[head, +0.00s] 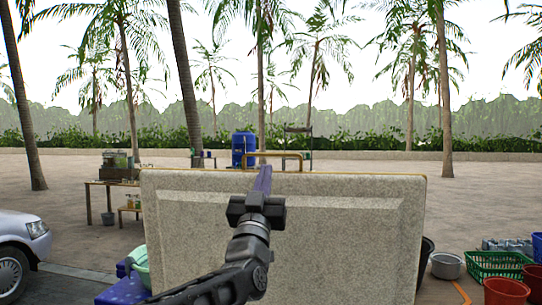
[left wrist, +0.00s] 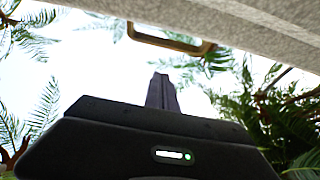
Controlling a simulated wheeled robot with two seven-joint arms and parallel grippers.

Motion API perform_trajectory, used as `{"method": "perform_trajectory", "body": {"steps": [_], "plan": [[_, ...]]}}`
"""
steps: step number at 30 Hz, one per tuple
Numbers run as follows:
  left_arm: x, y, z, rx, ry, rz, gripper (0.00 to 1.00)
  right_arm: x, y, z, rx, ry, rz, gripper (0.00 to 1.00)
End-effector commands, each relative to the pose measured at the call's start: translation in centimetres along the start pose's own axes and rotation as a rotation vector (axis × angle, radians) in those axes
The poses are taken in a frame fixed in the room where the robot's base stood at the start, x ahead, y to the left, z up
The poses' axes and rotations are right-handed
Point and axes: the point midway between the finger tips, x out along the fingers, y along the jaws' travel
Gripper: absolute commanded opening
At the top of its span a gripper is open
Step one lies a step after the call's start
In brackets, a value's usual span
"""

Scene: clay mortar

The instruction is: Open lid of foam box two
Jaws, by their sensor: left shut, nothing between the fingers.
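The speckled beige foam lid (head: 340,240) stands upright, filling the centre of the head view, with its recessed panel facing me. A tan handle (head: 273,155) rises at its top edge. My left gripper (head: 263,178) points up in front of the lid near that edge, its purple-grey fingers shut with nothing between them. In the left wrist view the shut fingers (left wrist: 160,88) point up, below the handle (left wrist: 170,40) and apart from it in the picture. The lid's surface (left wrist: 260,25) crosses the upper right there. The box body is not visible. My right gripper is not in view.
A white car (head: 20,250) stands at the left. A blue item (head: 122,291) lies at lower left. A metal pot (head: 447,265), a green basket (head: 497,265) and a red bucket (head: 505,292) stand at the right. A table (head: 108,195) and a blue barrel (head: 243,148) are farther back.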

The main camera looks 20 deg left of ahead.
Motion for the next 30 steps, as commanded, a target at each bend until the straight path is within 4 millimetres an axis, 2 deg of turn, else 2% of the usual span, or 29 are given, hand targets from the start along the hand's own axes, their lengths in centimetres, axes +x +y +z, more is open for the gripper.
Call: {"method": "perform_trajectory", "body": {"steps": [1,6,12,18,27,30], "plan": [[1.5,0.0,-0.3,0.001,-0.001,-0.001,0.0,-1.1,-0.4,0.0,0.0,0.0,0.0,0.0],[5.0,0.0,-0.3,0.0,-0.001,-0.001,0.0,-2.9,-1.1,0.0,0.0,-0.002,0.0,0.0],[6.9,0.0,1.9,0.001,-0.003,-0.001,0.0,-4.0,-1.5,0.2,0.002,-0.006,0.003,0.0],[7.5,0.0,2.8,0.0,0.0,0.0,0.0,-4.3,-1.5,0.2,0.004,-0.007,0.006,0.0],[7.4,0.0,2.8,-0.001,0.0,-0.001,0.0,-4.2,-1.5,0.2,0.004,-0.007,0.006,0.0],[8.0,0.1,2.9,-0.001,-0.008,-0.001,0.0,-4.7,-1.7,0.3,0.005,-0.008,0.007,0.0]]}}
